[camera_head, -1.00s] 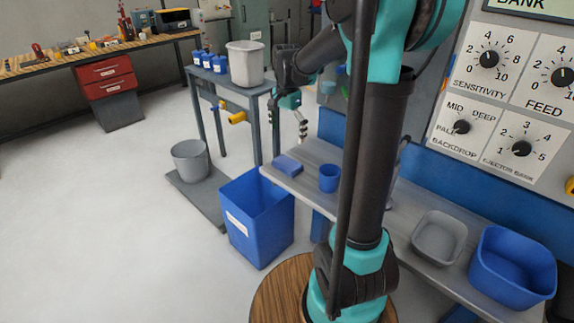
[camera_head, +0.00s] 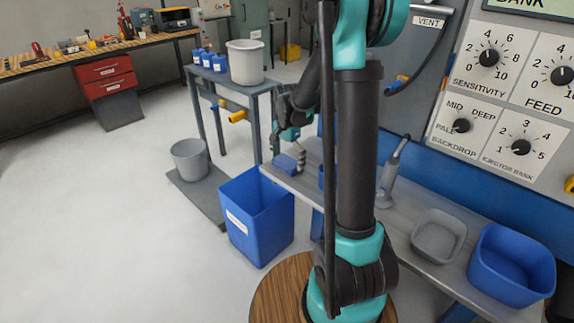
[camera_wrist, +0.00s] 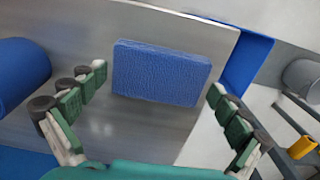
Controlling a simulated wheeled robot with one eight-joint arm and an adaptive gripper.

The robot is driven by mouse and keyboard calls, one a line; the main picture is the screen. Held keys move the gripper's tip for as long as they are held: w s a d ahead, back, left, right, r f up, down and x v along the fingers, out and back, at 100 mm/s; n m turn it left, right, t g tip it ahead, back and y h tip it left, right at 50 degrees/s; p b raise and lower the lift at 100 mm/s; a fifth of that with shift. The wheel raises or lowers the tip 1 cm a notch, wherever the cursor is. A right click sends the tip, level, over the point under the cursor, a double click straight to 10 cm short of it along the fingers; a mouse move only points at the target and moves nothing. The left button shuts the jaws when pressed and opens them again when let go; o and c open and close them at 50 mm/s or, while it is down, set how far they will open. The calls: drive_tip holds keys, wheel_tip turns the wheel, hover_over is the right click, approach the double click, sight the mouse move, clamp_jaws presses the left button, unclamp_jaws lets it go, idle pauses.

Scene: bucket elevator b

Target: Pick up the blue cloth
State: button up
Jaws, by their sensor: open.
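The blue cloth (camera_wrist: 160,73) is a folded, textured blue rectangle lying flat on the grey bench top (camera_wrist: 110,125), near its end. In the head view the cloth (camera_head: 285,163) is partly covered by my gripper (camera_head: 292,160). In the wrist view my gripper (camera_wrist: 157,95) is open, with one finger on each side of the cloth and nothing held. The fingers look apart from the cloth. Whether the fingertips touch the bench is unclear.
A blue cup (camera_wrist: 18,75) stands left of the cloth in the wrist view. A blue bin (camera_head: 262,225) stands on the floor by the bench end. A grey tray (camera_head: 438,236) and a blue tub (camera_head: 510,268) sit farther right. A sprayer-like grey tool (camera_head: 390,175) stands on the bench.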

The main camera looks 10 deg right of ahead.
sight(287, 161)
drive_tip(key=shift+c, duration=0.6)
drive_tip(key=c, duration=0.7)
drive_tip(key=shift+r, duration=0.1)
wheel_tip(287, 161, up, 20)
drive_tip(key=shift+f, duration=0.1)
